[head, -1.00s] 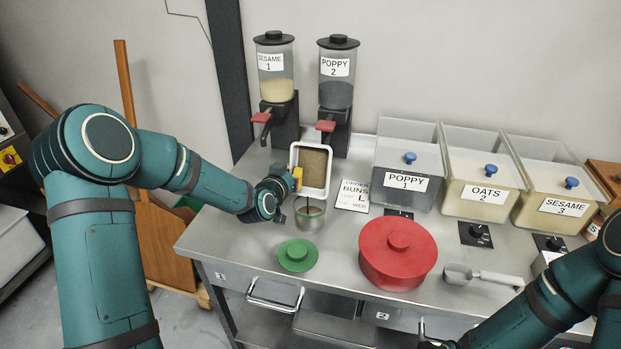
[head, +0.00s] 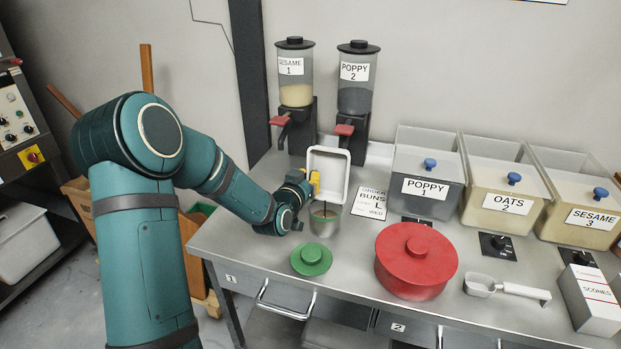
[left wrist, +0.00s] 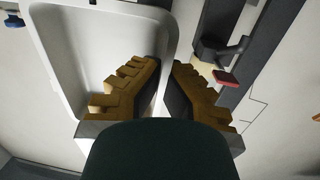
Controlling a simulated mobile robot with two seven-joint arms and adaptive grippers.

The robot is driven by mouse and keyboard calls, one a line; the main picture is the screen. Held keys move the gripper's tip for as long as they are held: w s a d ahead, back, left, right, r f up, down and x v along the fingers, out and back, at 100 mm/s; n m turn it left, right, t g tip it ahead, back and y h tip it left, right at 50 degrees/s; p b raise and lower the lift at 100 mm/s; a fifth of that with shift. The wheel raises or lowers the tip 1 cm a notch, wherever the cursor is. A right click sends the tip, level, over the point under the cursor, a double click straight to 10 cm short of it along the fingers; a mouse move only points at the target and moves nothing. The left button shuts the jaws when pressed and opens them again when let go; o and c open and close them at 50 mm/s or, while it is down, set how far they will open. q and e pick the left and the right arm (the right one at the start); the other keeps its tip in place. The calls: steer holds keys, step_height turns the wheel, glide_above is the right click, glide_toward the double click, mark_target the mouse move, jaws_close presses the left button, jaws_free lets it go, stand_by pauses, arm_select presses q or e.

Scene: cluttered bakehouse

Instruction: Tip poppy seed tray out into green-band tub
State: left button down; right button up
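The white tray (head: 329,172) is tipped steeply above the tub, and its inside looks bare in the head view. My left gripper (head: 313,184) is shut on the tray's left rim; in the left wrist view the tray's wall (left wrist: 165,60) runs between the yellow-padded fingers (left wrist: 166,95). The clear tub (head: 324,231) stands on the bench just below the tray's lower edge. Dark contents show inside it, partly hidden by its wall. The green lid (head: 311,259) lies on the bench in front of the tub. My right gripper is out of view.
The sesame (head: 296,80) and poppy (head: 356,85) dispensers stand behind the tray. A label card (head: 369,201) and a red lidded pot (head: 416,262) are to the right, with a scoop (head: 507,289) and ingredient bins, including poppy (head: 427,187), beyond.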

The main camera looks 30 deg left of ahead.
arm_select(q)
steer(key=shift+w, duration=0.1)
steer(key=shift+w+d+f+h+b, duration=0.15)
steer(key=shift+w+d+h+b, duration=0.15)
steer(key=shift+d+b, duration=0.1)
steer(key=shift+w+d+f+m+g+h+b, duration=0.15)
steer(key=shift+d+m+g+h+b, duration=0.25)
steer(key=shift+g+h+b, duration=0.15)
steer(key=shift+w+d+g+b, duration=0.1)
steer(key=shift+d+g+b, duration=0.05)
steer(key=shift+g+b, duration=0.25)
steer(key=shift+w+g, duration=0.1)
steer(key=shift+g, duration=0.15)
steer(key=shift+w+a+r+g+b, duration=0.35)
steer(key=shift+g+b, duration=0.15)
steer(key=shift+b, duration=0.15)
steer(key=shift+a+r+n+g+b, duration=0.3)
steer(key=shift+n+b, duration=0.05)
steer(key=shift+n, duration=0.05)
steer(key=shift+a+r+n+g+y, duration=0.3)
steer(key=shift+a+r+g+y, duration=0.1)
steer(key=shift+a+y, duration=0.1)
steer(key=shift+s+a, duration=0.1)
